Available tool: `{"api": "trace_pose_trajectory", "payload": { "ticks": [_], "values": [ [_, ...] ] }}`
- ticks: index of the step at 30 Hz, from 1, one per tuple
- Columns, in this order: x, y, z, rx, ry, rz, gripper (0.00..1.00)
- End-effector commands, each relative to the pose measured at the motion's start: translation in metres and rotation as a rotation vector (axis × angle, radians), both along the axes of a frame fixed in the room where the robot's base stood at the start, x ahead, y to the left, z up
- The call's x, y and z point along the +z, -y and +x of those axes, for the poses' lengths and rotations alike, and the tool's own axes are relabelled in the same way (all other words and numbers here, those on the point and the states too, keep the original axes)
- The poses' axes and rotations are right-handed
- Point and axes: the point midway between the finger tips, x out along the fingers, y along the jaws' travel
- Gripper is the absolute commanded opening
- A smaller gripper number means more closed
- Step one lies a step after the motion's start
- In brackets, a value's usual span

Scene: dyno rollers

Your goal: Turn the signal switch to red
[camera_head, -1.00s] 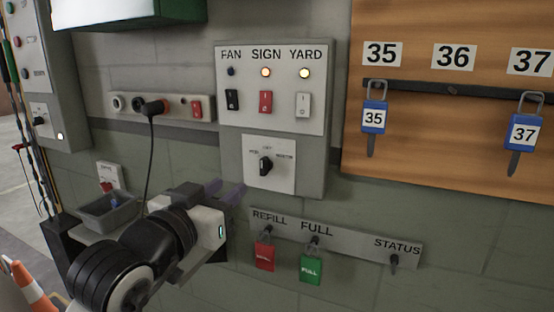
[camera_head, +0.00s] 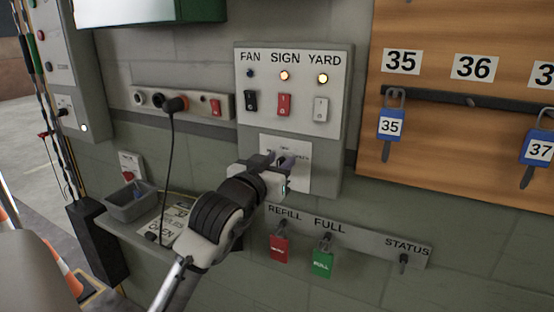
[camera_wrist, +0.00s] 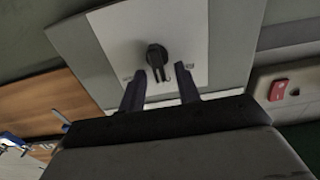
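A black rotary knob (camera_wrist: 157,55) sits on a white plate (camera_head: 298,183) low on the grey panel labelled FAN, SIGN, YARD. Its small position labels are too blurred to read, and no label naming a signal is legible. My gripper (camera_head: 277,158) is in front of this plate and hides most of the knob in the head view. In the wrist view my gripper (camera_wrist: 158,74) is open, its two dark fingers apart and the knob just beyond their tips. Contact with the knob cannot be told. Another small knob (camera_head: 62,112) is on the left panel.
Above the knob are a black, a red (camera_head: 284,105) and a white rocker switch; the SIGN and YARD lamps glow. A socket strip (camera_head: 190,104) with a hanging cable is left. A rail (camera_head: 370,240) with red and green tags lies below. A padlock board (camera_head: 440,140) is right.

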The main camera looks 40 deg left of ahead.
Motion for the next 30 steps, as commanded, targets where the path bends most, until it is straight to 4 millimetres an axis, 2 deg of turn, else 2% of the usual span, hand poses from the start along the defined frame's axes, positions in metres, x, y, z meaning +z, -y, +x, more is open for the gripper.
{"api": "trace_pose_trajectory", "payload": {
  "ticks": [6, 14, 30],
  "values": [
    [-0.0003, -0.0001, 0.0002, 0.000, 0.000, 0.000, 0.33],
    [-0.0007, -0.0001, 0.0001, 0.000, -0.001, 0.000, 0.00],
    [-0.0069, 0.0003, 0.0018, -0.004, 0.001, -0.042, 0.00]
  ]
}}
